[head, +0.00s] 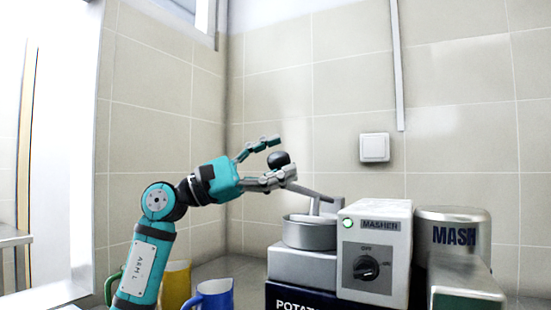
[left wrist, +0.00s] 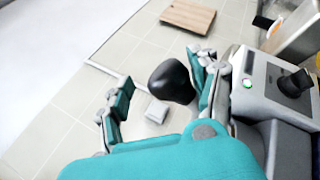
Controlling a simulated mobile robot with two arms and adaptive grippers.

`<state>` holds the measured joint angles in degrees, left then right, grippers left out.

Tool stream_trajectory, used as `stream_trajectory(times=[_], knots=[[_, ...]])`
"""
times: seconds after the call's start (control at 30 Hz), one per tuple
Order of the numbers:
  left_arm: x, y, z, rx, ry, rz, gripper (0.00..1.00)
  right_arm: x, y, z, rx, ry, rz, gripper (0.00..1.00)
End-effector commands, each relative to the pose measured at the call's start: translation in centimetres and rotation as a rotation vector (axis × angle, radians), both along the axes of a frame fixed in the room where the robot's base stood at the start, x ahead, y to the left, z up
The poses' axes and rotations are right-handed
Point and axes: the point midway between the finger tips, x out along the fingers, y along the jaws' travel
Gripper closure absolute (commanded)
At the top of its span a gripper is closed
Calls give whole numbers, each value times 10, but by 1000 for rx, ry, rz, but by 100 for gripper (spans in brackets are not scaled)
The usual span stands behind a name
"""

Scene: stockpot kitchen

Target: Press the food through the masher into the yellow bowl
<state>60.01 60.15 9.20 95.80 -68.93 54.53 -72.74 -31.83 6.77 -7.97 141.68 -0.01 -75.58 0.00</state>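The masher (head: 375,222) is a pale box with a dark dial and a green light. Beside it is a round metal pot-like part (head: 310,233), with a grey lever (head: 316,195) slanting up to a black ball knob (head: 278,159). My left gripper (head: 271,162) has its fingers apart, one above and one below the knob. In the left wrist view the knob (left wrist: 172,81) lies between the spread fingers, nearer the right one; contact is unclear. A metal part marked MASH (head: 452,232) stands to the right. No yellow bowl or food shows. My right gripper is out of view.
A yellow mug (head: 177,283) and a blue mug (head: 212,295) stand below, left of the masher. A dark box marked POTATO (head: 290,299) is under the metal part. A tiled wall with a switch (head: 374,148) rises behind. Air above the lever is clear.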

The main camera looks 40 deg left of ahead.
Motion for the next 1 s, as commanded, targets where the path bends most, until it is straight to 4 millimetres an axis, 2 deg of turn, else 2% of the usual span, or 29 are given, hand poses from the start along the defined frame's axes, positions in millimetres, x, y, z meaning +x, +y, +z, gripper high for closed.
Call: stream_trajectory(times=[0.17, 0.33, 0.8, 1.0], knots=[[0, -1, 0, 1, 1, -3, 38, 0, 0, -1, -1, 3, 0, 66], [0, -2, 9, 2, -2, -4, 38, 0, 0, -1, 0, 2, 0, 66], [-3, 1, 78, -4, -7, 0, 38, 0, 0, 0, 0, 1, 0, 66], [-2, 2, 96, -3, -5, 1, 38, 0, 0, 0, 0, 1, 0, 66]])
